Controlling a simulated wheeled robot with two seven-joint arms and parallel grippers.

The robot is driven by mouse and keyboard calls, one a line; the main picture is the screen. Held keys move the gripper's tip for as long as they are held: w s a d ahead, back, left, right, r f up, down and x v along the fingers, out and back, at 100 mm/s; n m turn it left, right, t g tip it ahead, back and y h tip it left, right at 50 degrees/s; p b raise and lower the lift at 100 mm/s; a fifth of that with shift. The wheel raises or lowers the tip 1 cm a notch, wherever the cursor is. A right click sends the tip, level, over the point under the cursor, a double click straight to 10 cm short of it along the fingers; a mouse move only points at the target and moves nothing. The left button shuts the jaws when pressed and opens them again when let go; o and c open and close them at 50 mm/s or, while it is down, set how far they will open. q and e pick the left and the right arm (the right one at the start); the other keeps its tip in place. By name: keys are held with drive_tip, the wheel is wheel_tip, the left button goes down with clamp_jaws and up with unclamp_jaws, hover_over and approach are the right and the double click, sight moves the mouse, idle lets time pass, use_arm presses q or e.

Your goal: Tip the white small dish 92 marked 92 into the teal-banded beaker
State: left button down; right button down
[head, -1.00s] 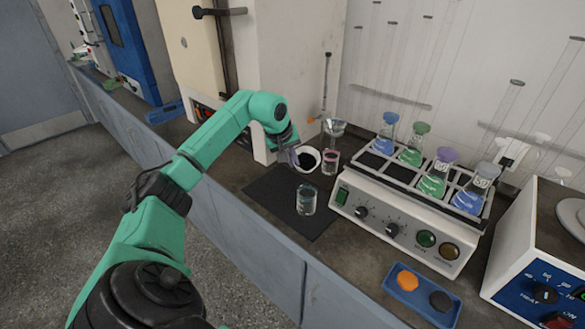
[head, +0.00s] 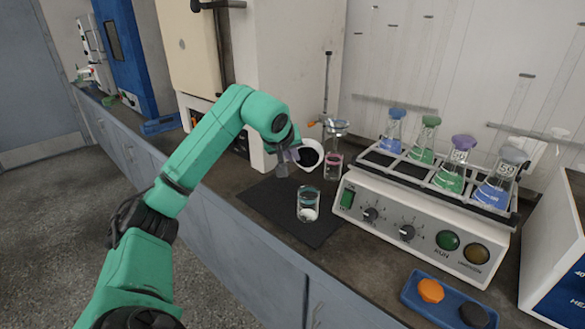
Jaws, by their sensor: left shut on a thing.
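The white small dish (head: 315,164) is in my left gripper (head: 293,156), which is shut on its left side. The dish is held up behind the teal-banded beaker in the picture, tilted with its opening partly toward me. Its inside looks dark; the number 92 cannot be read. The teal-banded beaker (head: 308,203) stands upright on the black mat, below and in front of the dish, apart from it. A white mass lies in its bottom. My right gripper is out of view.
A pink-banded beaker (head: 333,166) stands just right of the dish. A shaker (head: 420,215) with several stoppered flasks is to the right. A blue tray (head: 447,303) holds an orange and a dark piece. The black mat (head: 265,197) is clear left of the beaker.

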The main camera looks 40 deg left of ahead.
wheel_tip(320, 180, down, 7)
drive_tip(key=b, duration=0.6)
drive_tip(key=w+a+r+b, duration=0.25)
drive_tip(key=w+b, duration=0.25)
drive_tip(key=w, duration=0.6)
use_arm(q)
drive_tip(key=s+d+t+y+b, duration=0.1)
drive_tip(key=t+y+b, duration=0.1)
drive_tip(key=t+b, duration=0.1)
drive_tip(key=d+m+t+y+b, duration=0.1)
drive_tip(key=t+y+b, duration=0.1)
drive_tip(key=b, duration=0.1)
drive_tip(key=s+d+f+m+t+y+b, duration=0.1)
drive_tip(key=t+y+b, duration=0.1)
drive_tip(key=t+b, duration=0.1)
drive_tip(key=shift+s+t+y, duration=0.3)
drive_tip(key=shift+s+y, duration=0.05)
drive_tip(key=shift+y, duration=0.05)
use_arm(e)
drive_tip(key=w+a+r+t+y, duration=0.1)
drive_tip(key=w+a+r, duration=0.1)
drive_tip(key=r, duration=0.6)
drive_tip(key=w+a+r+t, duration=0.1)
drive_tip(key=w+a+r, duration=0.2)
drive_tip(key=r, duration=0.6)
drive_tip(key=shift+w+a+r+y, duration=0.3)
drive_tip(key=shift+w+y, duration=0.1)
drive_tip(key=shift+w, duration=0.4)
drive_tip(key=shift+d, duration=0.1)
